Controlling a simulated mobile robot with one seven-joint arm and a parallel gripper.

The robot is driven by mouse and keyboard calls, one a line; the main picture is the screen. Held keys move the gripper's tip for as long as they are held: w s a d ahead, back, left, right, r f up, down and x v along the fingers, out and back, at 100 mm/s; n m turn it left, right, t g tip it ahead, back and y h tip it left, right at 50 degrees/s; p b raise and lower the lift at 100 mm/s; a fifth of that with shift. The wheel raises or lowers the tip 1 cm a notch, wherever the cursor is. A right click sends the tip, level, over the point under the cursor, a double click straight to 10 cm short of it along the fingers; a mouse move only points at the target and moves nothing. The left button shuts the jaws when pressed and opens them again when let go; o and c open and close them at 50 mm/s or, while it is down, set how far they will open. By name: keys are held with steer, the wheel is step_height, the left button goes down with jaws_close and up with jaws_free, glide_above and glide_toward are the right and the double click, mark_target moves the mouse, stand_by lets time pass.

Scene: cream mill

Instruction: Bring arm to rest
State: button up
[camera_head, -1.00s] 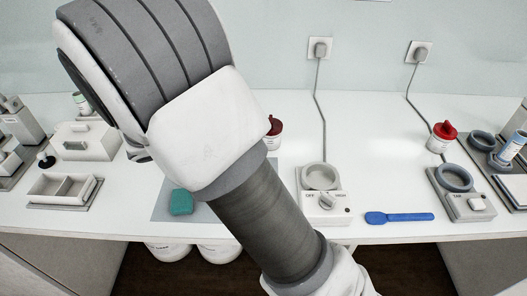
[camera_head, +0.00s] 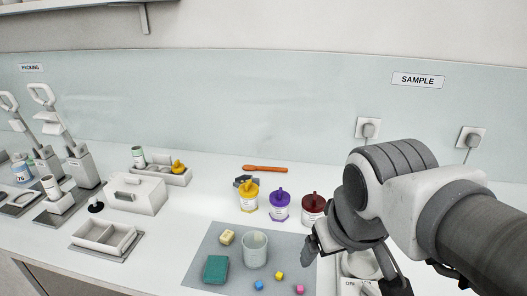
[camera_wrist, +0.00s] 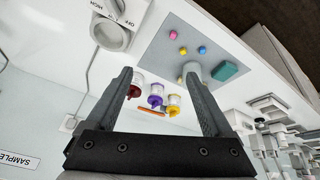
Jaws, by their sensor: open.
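My gripper (camera_head: 352,265) hangs at the right of the head view, over the front part of the white bench near the white switch device (camera_head: 358,288). Its two fingers stand wide apart in the wrist view (camera_wrist: 156,78), with nothing between them. My arm reaches in from the right edge and is bent at the wrist. The fingers appear to be above the bench top and clear of the jars, though the arm hides part of the device.
A grey mat (camera_head: 205,248) holds a clear beaker (camera_head: 255,250), teal block (camera_head: 215,269), cream block (camera_head: 227,237) and small cubes. Yellow (camera_head: 249,197), purple (camera_head: 279,205) and dark red (camera_head: 312,208) jars stand behind. A white box (camera_head: 136,194) and divided tray (camera_head: 103,236) stand left.

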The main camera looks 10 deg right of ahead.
steer(key=shift+s+a+r+m+t+y, duration=0.15)
steer(key=shift+s+a+m+t, duration=0.05)
steer(key=shift+s+m, duration=0.2)
steer(key=shift+s+a+r+m+t+y, duration=0.2)
steer(key=shift+s+m, duration=0.1)
steer(key=shift+m, duration=0.1)
step_height(320, 180, up, 5)
steer(key=p, duration=0.5)
stand_by(0.4)
